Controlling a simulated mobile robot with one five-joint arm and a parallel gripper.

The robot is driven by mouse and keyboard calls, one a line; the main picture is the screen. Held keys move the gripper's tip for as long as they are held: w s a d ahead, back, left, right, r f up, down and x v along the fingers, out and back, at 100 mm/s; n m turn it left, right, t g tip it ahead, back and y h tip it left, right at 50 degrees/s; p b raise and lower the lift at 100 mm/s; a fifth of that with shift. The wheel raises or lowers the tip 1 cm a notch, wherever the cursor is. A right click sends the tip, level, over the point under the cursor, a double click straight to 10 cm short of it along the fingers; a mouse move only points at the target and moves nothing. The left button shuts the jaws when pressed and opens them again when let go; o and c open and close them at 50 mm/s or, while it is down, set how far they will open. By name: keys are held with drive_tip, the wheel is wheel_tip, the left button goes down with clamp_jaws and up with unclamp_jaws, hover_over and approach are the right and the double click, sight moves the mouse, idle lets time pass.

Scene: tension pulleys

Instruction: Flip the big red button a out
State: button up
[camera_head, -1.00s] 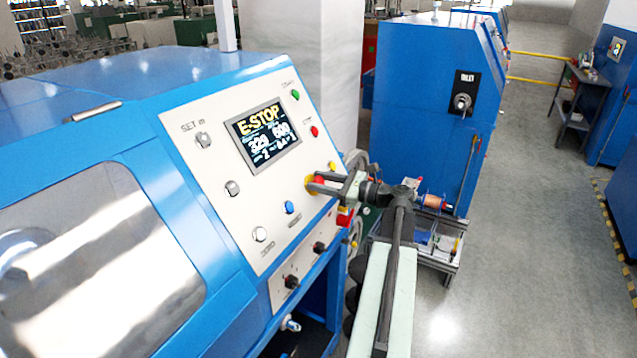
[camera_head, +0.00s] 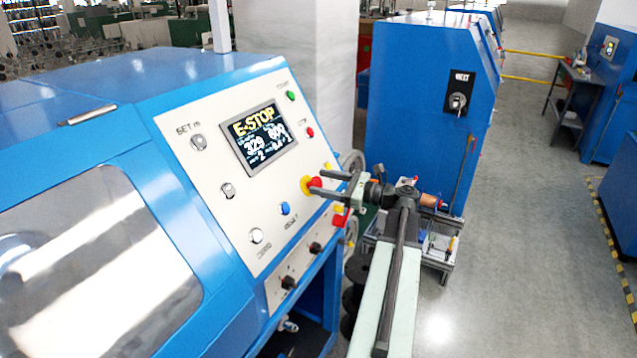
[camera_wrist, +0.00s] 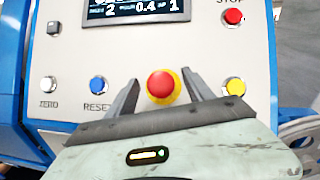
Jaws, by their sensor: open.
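The big red button (camera_head: 314,183) sits on a yellow collar on the cream control panel (camera_head: 185,140) of the blue machine. The screen (camera_head: 260,136) above it reads E-STOP. My gripper (camera_head: 322,182) is open, with its two fingers pointing at the panel. In the wrist view the red button (camera_wrist: 160,84) and its yellow ring lie between the two open fingers (camera_wrist: 163,88), nearer the camera's middle. The fingers stand on either side of it; I cannot tell if they touch it.
A blue button (camera_head: 285,208) and a white button (camera_head: 256,236) are left of and below the red one. A small red button (camera_head: 309,132) is above. A yellow button (camera_wrist: 236,87) shows right of my fingers. Another blue machine (camera_head: 420,120) stands behind; the floor (camera_head: 540,230) at right is clear.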

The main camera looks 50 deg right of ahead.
drive_tip(key=v, duration=0.6)
drive_tip(key=shift+s, duration=0.15)
